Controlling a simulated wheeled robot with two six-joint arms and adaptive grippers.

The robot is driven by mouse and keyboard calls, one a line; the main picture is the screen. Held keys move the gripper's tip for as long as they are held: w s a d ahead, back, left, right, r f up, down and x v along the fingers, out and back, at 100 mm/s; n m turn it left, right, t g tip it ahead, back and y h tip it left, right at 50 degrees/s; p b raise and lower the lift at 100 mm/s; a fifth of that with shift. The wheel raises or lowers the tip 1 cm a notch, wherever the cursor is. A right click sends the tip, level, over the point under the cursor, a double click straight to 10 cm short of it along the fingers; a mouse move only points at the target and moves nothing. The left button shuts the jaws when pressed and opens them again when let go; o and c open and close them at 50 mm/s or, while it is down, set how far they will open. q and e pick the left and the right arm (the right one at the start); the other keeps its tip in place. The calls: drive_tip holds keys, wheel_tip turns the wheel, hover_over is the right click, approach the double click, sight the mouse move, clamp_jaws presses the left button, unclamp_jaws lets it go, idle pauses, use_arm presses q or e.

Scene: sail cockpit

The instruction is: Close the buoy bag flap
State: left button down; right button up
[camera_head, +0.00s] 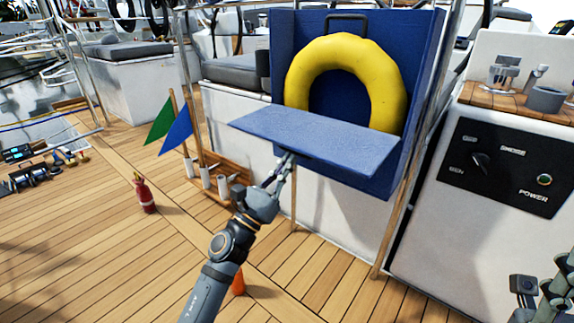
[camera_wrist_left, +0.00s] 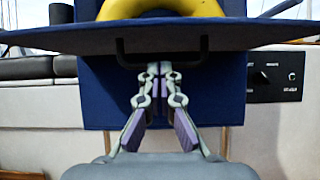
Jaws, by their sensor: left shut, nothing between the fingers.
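The blue buoy bag (camera_head: 425,70) stands upright against the white cockpit side, with a yellow ring buoy (camera_head: 345,50) inside. Its blue flap (camera_head: 315,138) is folded down and sticks out about level, leaving the front open. In the left wrist view the flap (camera_wrist_left: 60,38) shows nearly edge-on, with a dark handle (camera_wrist_left: 122,55) hanging from its underside. My left gripper (camera_head: 287,158) is shut and empty, just under the flap's outer edge; it also shows in the wrist view (camera_wrist_left: 160,72), fingertips at the handle. I cannot tell whether they touch it. Parts of my right arm show at the lower right.
A white console with a black switch panel (camera_head: 510,165) stands at the right. Green and blue flags (camera_head: 178,132) stand in a wooden rack at the left. A red extinguisher (camera_head: 145,195) and an orange cone (camera_head: 238,283) stand on the deck.

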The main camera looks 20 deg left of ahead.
use_arm(q)
drive_tip(key=shift+s+a+r+g+y+p, duration=0.15)
drive_tip(key=shift+r+g+p, duration=0.3)
drive_tip(key=shift+p, duration=1.4)
drive_tip(key=shift+s+d+r+g+y+p, duration=0.2)
drive_tip(key=shift+r+p, duration=0.45)
drive_tip(key=shift+p, duration=1.15)
